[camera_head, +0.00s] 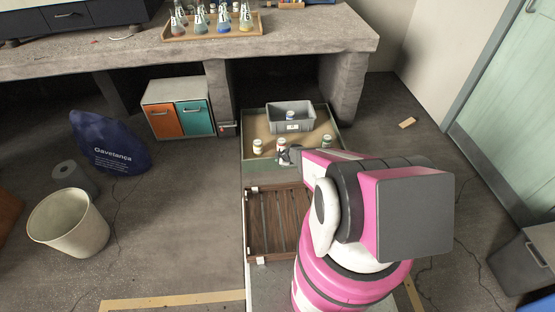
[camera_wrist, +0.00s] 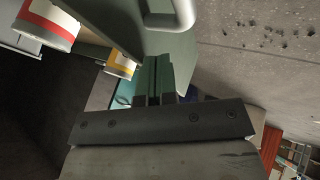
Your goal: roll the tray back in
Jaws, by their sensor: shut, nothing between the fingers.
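The tray (camera_head: 258,128) is a shallow pull-out with a tan floor and a grey-green front, standing out from under the concrete bench. It carries a grey bin (camera_head: 291,125) and several small white jars, among them one at the left front (camera_head: 258,146). My gripper (camera_head: 288,156) is at the tray's front edge, partly hidden by my arm. In the wrist view my gripper (camera_wrist: 157,75) is shut and empty, close to the grey-green front panel (camera_wrist: 170,45). A pale handle (camera_wrist: 170,17) shows just beyond the fingertips. I cannot tell whether they touch.
A slatted wooden rack (camera_head: 270,225) lies in front of the tray. A small cabinet (camera_head: 178,108) with orange and teal doors is to its left. A bench leg (camera_head: 343,90) stands close on the right. A bin (camera_head: 68,225) and blue bag (camera_head: 110,145) are far left.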

